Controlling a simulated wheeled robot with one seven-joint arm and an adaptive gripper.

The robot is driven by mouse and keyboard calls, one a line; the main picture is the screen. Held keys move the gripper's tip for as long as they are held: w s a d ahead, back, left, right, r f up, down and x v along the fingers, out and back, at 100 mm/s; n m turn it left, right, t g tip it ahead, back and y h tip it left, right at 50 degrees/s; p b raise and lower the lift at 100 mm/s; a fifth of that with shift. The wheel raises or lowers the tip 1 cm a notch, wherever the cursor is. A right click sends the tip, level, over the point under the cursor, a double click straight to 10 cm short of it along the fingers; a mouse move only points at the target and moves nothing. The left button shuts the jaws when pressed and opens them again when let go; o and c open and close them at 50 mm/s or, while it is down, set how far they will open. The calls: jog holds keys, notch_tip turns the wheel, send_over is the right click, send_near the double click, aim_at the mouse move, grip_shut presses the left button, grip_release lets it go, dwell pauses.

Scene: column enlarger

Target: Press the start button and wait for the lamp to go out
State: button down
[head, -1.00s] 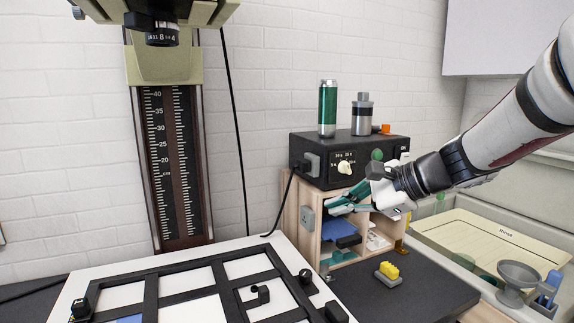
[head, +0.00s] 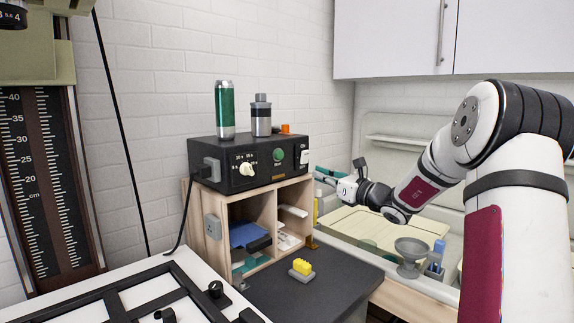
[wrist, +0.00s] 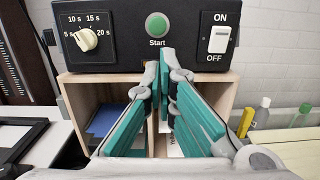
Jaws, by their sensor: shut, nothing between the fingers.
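The black timer box (head: 228,176) stands on a wooden shelf unit. Its round green Start button (head: 278,154) shows on the front face; in the wrist view the Start button (wrist: 157,25) is at the top middle. My gripper (head: 318,173) is in front of the box and, in the head view, appears just right of it. In the wrist view my gripper (wrist: 160,60) has its teal fingers closed and empty, tips just below the button; I cannot tell their distance from it. The enlarger (head: 38,60) is partly cut off at left, and its lamp's state is not visible.
A white ON/OFF switch (wrist: 219,35) is right of the button, a cream dial (wrist: 86,39) left. A green can (head: 225,110) and a grey bottle (head: 261,117) stand on the box. A funnel (head: 411,256) stands at right.

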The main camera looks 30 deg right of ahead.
aim_at(280, 155)
jog(key=x, duration=1.4)
jog(key=shift+p, duration=0.4)
jog(key=shift+w+a, duration=0.1)
